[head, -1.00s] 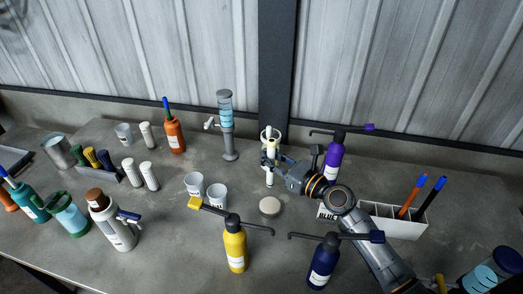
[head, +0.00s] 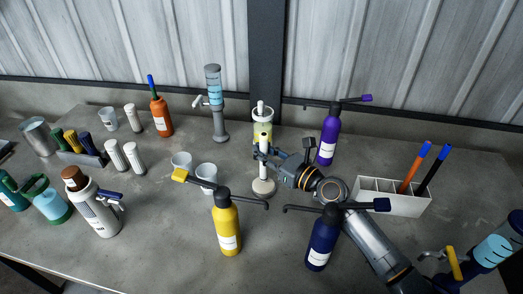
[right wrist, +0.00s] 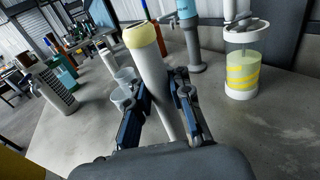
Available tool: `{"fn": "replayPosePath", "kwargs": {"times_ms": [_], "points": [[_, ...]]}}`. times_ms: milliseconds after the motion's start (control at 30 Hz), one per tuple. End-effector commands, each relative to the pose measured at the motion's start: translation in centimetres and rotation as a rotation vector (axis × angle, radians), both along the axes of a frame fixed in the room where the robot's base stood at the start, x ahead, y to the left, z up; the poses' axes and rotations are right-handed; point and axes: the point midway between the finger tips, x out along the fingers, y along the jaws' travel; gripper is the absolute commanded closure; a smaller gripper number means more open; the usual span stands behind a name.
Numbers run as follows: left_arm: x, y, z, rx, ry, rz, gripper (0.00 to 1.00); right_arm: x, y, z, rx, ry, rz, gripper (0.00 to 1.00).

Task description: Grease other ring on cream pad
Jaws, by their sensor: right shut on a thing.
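My right gripper (head: 268,155) is shut on a white rod (head: 264,168) with a cream-coloured head. The rod stands roughly upright. In the right wrist view the rod (right wrist: 160,80) runs up between the fingers (right wrist: 166,98) to its wide cream end. In the head view its lower end is at the round pale pad (head: 263,190) on the table; I cannot tell whether they touch. No separate rings can be made out on the rod. My left gripper is not in view.
A jar with yellow bands (right wrist: 242,75) stands behind the rod. A grey-blue column (head: 217,105) is back left. White cups (head: 206,172), a yellow bottle (head: 227,225), a dark blue bottle (head: 321,240) and a purple bottle (head: 329,140) surround the pad. A white divided box (head: 400,205) is right.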

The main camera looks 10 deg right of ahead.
Motion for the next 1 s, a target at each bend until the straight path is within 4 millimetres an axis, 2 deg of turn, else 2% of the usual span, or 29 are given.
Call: {"fn": "replayPosePath", "kwargs": {"times_ms": [33,167,1000], "points": [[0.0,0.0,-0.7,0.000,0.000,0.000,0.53,0.0,0.0,-0.7,0.002,0.000,0.000,1.00],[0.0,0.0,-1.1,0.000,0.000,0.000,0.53,0.0,0.0,-1.3,0.001,0.000,0.000,1.00],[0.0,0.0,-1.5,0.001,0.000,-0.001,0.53,0.0,0.0,-1.8,0.001,0.000,0.001,1.00]]}}
